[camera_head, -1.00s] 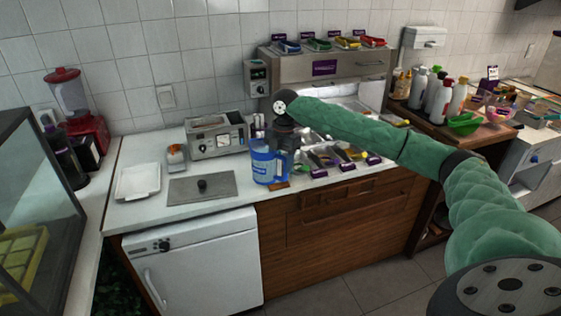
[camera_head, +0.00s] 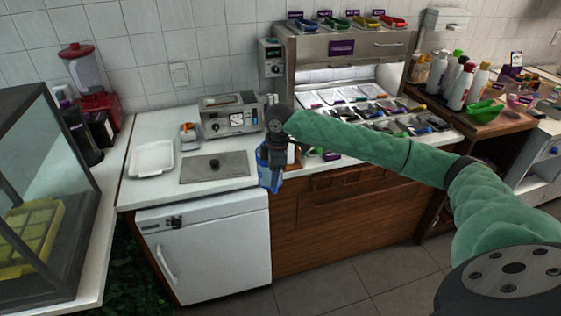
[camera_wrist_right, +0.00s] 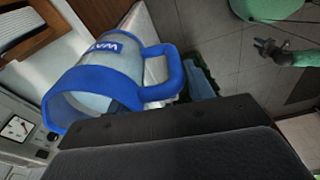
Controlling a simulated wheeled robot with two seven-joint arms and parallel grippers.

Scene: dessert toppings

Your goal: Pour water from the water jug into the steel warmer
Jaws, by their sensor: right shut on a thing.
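The blue, clear-walled water jug (camera_head: 264,168) is held in front of the counter edge in the head view, partly hidden by my right gripper (camera_head: 279,155). The right wrist view shows the jug (camera_wrist_right: 105,62) tipped in the picture, with its blue rim toward the lower left and its handle near the dark fingers (camera_wrist_right: 165,125). The right gripper is shut on it. The water level is unclear. A small steel warmer with a dial (camera_head: 222,122) stands on the counter behind and left of the jug. A dark gripper on a green arm (camera_wrist_right: 275,50), apparently my left, shows small in the wrist view.
A grey plate with a black knob (camera_head: 200,172) and a white tray (camera_head: 152,160) lie on the counter left of the jug. A large steel topping station (camera_head: 345,45) stands behind my right arm. The floor before the cabinets is clear.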

